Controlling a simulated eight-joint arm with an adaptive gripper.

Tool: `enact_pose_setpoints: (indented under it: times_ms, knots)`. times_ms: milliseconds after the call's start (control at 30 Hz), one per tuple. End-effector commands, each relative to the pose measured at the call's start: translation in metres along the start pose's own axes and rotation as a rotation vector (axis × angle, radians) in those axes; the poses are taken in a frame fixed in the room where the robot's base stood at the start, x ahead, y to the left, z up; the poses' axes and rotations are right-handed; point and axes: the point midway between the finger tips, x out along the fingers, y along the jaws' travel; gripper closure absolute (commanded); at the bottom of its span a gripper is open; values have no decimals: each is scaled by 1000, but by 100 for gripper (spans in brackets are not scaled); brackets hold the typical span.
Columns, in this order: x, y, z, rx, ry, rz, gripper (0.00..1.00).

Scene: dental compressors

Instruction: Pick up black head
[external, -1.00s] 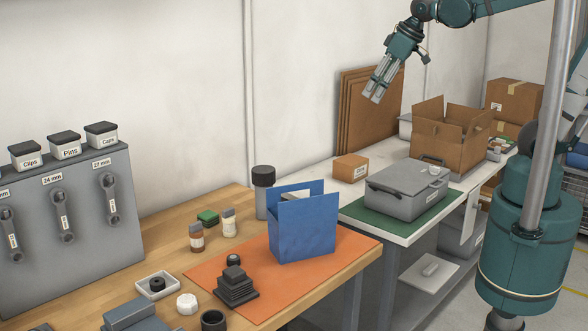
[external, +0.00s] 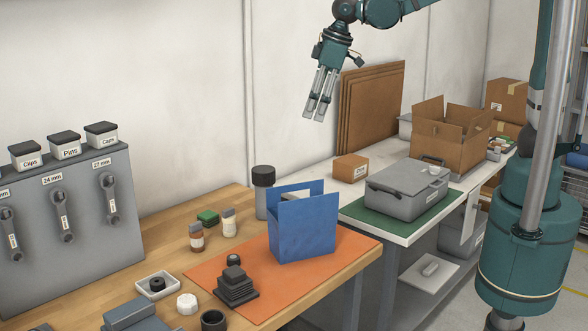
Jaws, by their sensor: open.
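A black, stepped, finned block (external: 236,285), which looks like the black head, sits on the orange mat (external: 335,262) near its left edge. A small dark round knob (external: 233,260) is just behind it. My gripper (external: 315,117) is open and empty, high in the air with its fingers pointing down. It is well above and to the right of the black block, near the back wall and far from touching anything.
A blue open box (external: 305,232) stands on the mat, right of the black block. A dark-lidded grey canister (external: 263,195), small bottles (external: 197,238) and a white tray (external: 156,284) are nearby. A grey case (external: 405,195) and open carton (external: 450,140) occupy the right bench.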

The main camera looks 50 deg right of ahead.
Motion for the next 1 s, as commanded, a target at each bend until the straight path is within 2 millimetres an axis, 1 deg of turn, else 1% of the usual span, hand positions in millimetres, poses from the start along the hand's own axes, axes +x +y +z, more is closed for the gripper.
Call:
enact_pose_setpoints:
  times_ms: [33,100,267,400,467,667,800,867,1000]
  knots:
    - [6,-10,-10,-21,-7,-7,44]
    - [15,-23,-22,-49,-17,-15,44]
    - [35,-54,-46,-112,-41,-33,44]
    - [53,-84,-66,-167,-62,-48,44]
    - [61,-97,-74,-191,-71,-55,44]
    - [89,-144,-97,-271,-101,-75,44]
    - [110,-179,-111,-328,-122,-89,44]
    - [120,-195,-116,-352,-132,-94,44]
    - [141,-232,-126,-408,-152,-107,44]
